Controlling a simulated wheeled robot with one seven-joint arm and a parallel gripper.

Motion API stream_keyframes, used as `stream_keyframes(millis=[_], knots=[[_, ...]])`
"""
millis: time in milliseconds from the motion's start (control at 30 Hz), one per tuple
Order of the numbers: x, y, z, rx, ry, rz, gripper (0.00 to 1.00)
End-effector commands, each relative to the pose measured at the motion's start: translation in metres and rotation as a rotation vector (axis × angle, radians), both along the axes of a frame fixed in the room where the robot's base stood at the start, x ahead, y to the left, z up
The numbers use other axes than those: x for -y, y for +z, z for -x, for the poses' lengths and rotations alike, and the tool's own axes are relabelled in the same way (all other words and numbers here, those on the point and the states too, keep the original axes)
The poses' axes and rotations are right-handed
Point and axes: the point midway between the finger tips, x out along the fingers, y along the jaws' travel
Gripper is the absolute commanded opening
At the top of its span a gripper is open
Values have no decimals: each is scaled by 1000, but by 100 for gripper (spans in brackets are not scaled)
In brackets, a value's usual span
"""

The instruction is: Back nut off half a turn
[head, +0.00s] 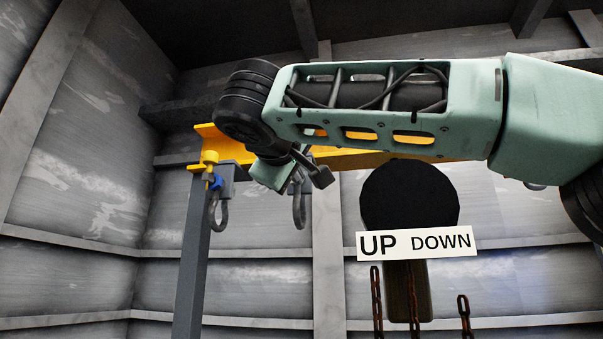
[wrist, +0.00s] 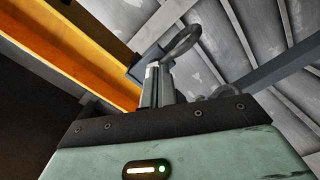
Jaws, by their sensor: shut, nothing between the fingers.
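My gripper (head: 316,174) is at the end of my arm, below the yellow beam in the head view. In the wrist view my gripper (wrist: 154,82) is shut and empty. A grey shackle (head: 299,205) hangs close to it, and a grey loop (wrist: 181,43) shows just past the fingertips in the wrist view. A second shackle (head: 215,212) hangs at the left, beneath a yellow fitting (head: 209,160) with a small blue part (head: 216,182). I cannot tell which part is the nut; none shows clearly between or at the fingers.
The yellow beam (head: 375,158) runs behind my arm and also crosses the wrist view (wrist: 85,45). A grey post (head: 190,260) stands at the left. A white UP DOWN sign (head: 414,243) and rusty chains (head: 376,300) hang at the right. Grey panel walls surround this.

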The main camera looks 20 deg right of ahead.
Motion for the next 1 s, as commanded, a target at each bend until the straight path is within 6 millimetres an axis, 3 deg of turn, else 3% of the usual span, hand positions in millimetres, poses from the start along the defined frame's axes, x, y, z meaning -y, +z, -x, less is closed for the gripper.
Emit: stream_keyframes(millis=[433, 1000], knots=[[29, -1, -40, -1, -2, 1, 0], [32, 1, -44, 0, -1, 1, 0]])
